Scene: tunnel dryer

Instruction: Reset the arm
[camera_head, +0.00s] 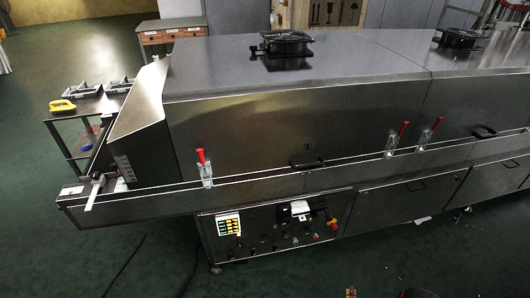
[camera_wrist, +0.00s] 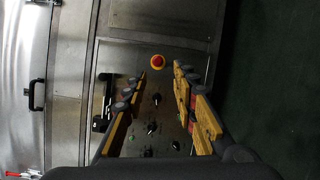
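My gripper (camera_wrist: 160,76) shows in the camera_wrist view, with two yellow and dark fingers spread apart. It is open, and nothing is held between the fingers. Beyond the fingers is the dryer's control panel (camera_wrist: 150,128), with a red emergency stop button (camera_wrist: 158,62) near the fingertips in the picture. The distance from the fingertips to the panel is hard to tell. In the camera_head view the same control panel (camera_head: 262,240) sits low on the front of the dryer. Only small dark and reddish bits show at the bottom edge of that view, and I cannot tell what they are.
The long metal tunnel dryer (camera_head: 270,130) fills the middle, with red-handled latches (camera_head: 205,168) along its front. A side table (camera_head: 75,118) with a yellow object (camera_head: 62,106) stands at the left. The green floor (camera_head: 100,255) in front is mostly clear, with dark cables.

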